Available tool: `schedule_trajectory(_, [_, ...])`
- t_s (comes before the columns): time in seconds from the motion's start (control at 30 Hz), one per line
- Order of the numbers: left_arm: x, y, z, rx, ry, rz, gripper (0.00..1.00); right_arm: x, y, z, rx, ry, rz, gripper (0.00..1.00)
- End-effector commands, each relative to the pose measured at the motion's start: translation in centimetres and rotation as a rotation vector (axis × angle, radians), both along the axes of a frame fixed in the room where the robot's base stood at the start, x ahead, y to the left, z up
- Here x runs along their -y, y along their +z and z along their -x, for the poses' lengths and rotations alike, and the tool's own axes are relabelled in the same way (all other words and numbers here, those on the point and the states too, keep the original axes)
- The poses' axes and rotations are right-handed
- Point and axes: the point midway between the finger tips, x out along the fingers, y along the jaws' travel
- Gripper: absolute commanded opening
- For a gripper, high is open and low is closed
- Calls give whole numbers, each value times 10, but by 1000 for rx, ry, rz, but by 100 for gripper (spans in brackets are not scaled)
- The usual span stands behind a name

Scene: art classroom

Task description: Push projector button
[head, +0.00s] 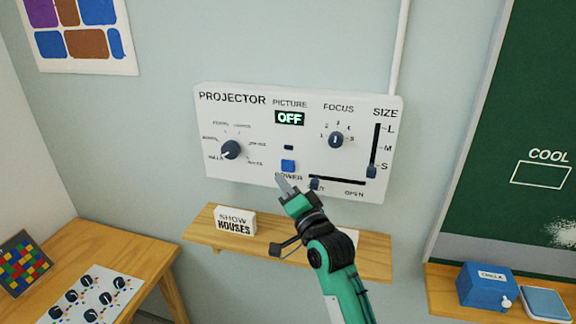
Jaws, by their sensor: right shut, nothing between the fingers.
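The projector panel (262,141) is a white box on the wall, with a picture display (290,118) that reads OFF. I cannot tell whether the tip touches the panel; the button's face is uncovered. My left gripper is not in view.
The panel also has a picture knob (231,150), a focus knob (336,140), a size slider (372,171) and a lower slider (315,184). A wooden shelf (205,234) below holds a SHOW HOUSES sign (235,221). A table (130,255) stands lower left.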

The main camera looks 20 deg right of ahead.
Motion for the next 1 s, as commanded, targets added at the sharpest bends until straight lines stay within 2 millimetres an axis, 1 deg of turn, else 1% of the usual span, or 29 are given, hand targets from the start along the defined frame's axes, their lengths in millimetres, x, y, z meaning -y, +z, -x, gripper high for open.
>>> schedule_trajectory(0.03, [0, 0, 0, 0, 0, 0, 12, 0, 0, 0, 0, 0, 0, 0])
schedule_trajectory(0.1, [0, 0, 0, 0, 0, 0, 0, 0, 0, 0, -1, 1, -1, 0])
schedule_trajectory(1.0, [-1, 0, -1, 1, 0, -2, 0, 0, 0, 0, -1, 1, -1, 0])
